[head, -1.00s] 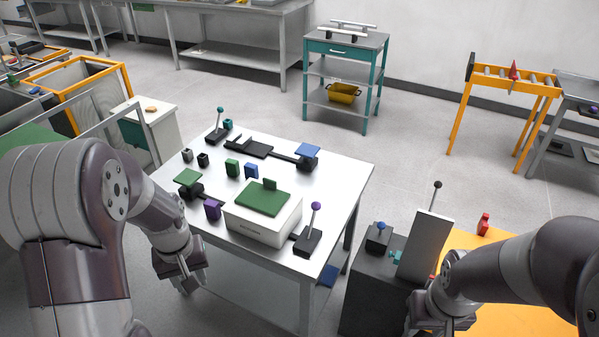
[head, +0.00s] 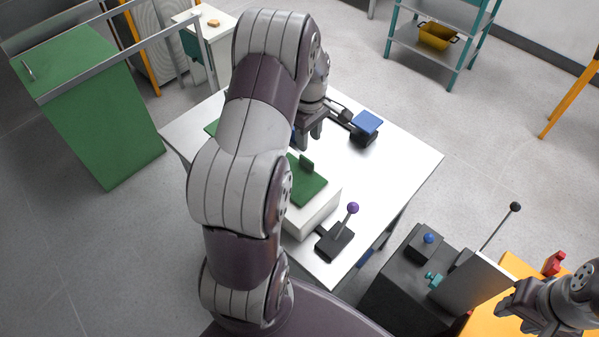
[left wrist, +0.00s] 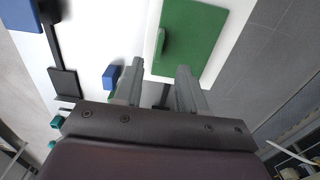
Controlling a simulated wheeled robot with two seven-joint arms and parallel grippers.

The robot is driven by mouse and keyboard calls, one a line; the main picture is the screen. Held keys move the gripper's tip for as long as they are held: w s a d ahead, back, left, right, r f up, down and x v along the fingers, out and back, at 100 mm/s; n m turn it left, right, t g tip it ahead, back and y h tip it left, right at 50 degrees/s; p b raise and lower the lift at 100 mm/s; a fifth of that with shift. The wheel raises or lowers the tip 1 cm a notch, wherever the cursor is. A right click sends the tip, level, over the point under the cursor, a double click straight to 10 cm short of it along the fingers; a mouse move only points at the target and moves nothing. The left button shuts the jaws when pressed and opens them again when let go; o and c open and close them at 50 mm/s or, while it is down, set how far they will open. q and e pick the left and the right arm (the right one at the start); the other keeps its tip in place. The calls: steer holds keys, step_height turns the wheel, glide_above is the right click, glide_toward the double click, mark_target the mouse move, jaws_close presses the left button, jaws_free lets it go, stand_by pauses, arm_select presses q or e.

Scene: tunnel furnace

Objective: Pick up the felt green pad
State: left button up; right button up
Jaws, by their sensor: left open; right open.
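The felt green pad (head: 306,190) lies flat on the white box (head: 318,215) on the table, with a small green upright tab (head: 306,164) on it. In the left wrist view the pad (left wrist: 203,45) is just beyond the fingertips, with its tab (left wrist: 161,44) ahead of the gap between them. My left gripper (head: 308,141) is open and empty, above the table near the pad's far end; its fingers also show in the left wrist view (left wrist: 160,72). My left arm hides part of the box and table. My right gripper (head: 508,308) is open at the lower right.
A purple-knobbed lever (head: 340,235) stands beside the white box. A blue square plate (head: 367,122) sits on a black mechanism at the table's far side. A blue block (left wrist: 112,76) lies near my left fingers. A dark cabinet (head: 400,280) stands right of the table (head: 415,160).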

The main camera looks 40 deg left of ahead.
mark_target(307, 159)
arm_select(q)
steer(key=f, duration=0.4)
steer(key=shift+w+a+f, duration=0.1)
steer(key=shift+w+f, duration=0.3)
steer(key=f+p, duration=0.1)
steer(key=f, duration=0.3)
steer(key=shift+s+a+p, duration=0.15)
steer(key=shift+s+p, duration=0.2)
steer(key=shift+s, duration=0.05)
steer(key=shift+f, duration=0.4)
steer(key=shift+w+f, duration=0.15)
jaws_close()
arm_select(e)
steer(key=shift+w+r, duration=0.25)
steer(key=shift+r, duration=0.65)
